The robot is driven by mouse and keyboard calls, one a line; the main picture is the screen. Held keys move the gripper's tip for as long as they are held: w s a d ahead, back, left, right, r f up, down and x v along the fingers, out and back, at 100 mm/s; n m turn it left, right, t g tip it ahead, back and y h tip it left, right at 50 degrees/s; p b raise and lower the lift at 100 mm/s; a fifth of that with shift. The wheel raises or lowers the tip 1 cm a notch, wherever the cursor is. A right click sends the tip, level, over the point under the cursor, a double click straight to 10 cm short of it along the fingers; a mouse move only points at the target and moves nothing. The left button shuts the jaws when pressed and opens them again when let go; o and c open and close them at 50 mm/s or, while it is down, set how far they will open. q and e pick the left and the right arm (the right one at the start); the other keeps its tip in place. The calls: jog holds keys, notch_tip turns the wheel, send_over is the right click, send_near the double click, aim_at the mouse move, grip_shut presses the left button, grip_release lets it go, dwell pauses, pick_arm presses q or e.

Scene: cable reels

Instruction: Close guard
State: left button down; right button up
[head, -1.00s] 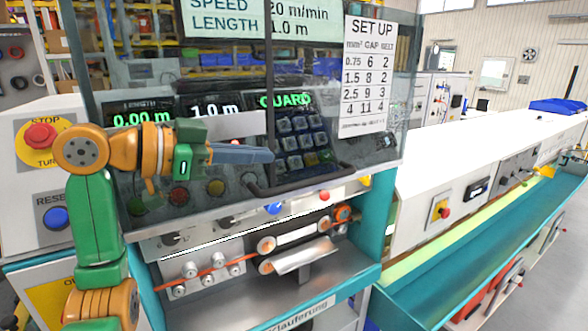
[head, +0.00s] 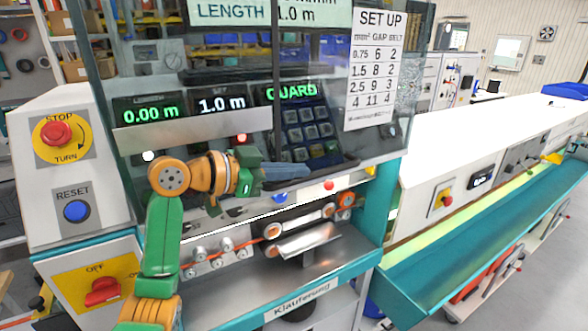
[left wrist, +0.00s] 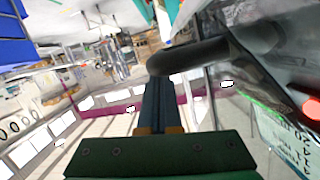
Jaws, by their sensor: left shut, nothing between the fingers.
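The guard (head: 412,80) is a clear panel in front of the machine's displays and keypad, with a SET UP sheet (head: 375,75) on it. Its lower edge hangs above the rollers (head: 298,220), leaving them exposed. A dark bar handle (head: 335,169) runs along the lower part of the guard. My left gripper (head: 304,174) is shut and empty, its fingertips close to the handle in the head view. In the left wrist view a dark curved handle (left wrist: 190,57) passes close by the shut fingers (left wrist: 155,105); contact cannot be told. My right gripper is out of view.
A red stop button (head: 57,133), a blue reset button (head: 77,210) and a red switch (head: 102,291) are at the left. An orange cable (head: 205,255) runs into the rollers. A long bench with a teal trough (head: 440,260) extends to the right.

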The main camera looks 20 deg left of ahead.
pick_arm(q)
notch_tip(320, 180, down, 38)
jog(key=b, duration=3)
jog(key=shift+s, duration=0.15)
